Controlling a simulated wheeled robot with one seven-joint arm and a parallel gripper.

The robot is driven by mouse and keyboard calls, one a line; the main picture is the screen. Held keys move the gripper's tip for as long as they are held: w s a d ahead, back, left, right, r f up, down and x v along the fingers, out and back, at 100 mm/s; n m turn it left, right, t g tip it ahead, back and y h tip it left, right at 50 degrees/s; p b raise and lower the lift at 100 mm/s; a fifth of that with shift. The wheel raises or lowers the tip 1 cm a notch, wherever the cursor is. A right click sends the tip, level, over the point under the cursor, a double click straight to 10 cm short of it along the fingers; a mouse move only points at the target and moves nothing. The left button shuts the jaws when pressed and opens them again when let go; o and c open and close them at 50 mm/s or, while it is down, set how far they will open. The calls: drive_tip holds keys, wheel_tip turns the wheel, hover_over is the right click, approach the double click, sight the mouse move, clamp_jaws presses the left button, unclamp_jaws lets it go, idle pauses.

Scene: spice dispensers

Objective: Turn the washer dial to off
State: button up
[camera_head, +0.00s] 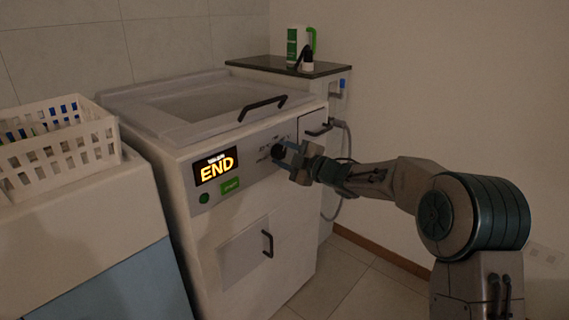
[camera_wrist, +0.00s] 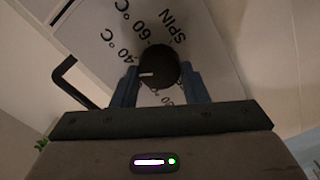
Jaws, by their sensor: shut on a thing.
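The washer (camera_head: 255,215) is a white machine with a front control panel. Its display (camera_head: 216,168) reads END in yellow. The black washer dial (camera_head: 277,151) is on the panel, right of the display. In the wrist view the dial (camera_wrist: 158,68) has a white pointer mark aimed left, and labels such as 40 °C, 60 °C and SPIN ring it. My gripper (camera_head: 290,155) is at the panel, with its blue fingers on both sides of the dial. In the wrist view my gripper (camera_wrist: 160,85) is shut on the dial. The label below the dial is partly hidden.
A green button (camera_head: 230,186) and a round green knob (camera_head: 204,198) are below the display. Black handles are on the lid (camera_head: 262,108) and lower door (camera_head: 267,243). A white basket (camera_head: 60,150) stands at left. Bottles (camera_head: 298,45) stand on a dark shelf behind.

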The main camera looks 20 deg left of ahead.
drive_tip(key=n+b, duration=0.1)
drive_tip(key=n, duration=0.1)
drive_tip(key=n+b, duration=0.3)
drive_tip(key=shift+f+n, duration=0.25)
drive_tip(key=shift+n, duration=0.15)
drive_tip(key=shift+b, duration=0.3)
drive_tip(key=o, duration=1)
drive_tip(key=shift+r, duration=0.1)
drive_tip(key=shift+d, duration=0.1)
drive_tip(key=p+v, duration=0.3)
drive_tip(key=v, duration=1)
drive_tip(key=shift+s+d, duration=0.25)
drive_tip(key=shift+d, duration=0.05)
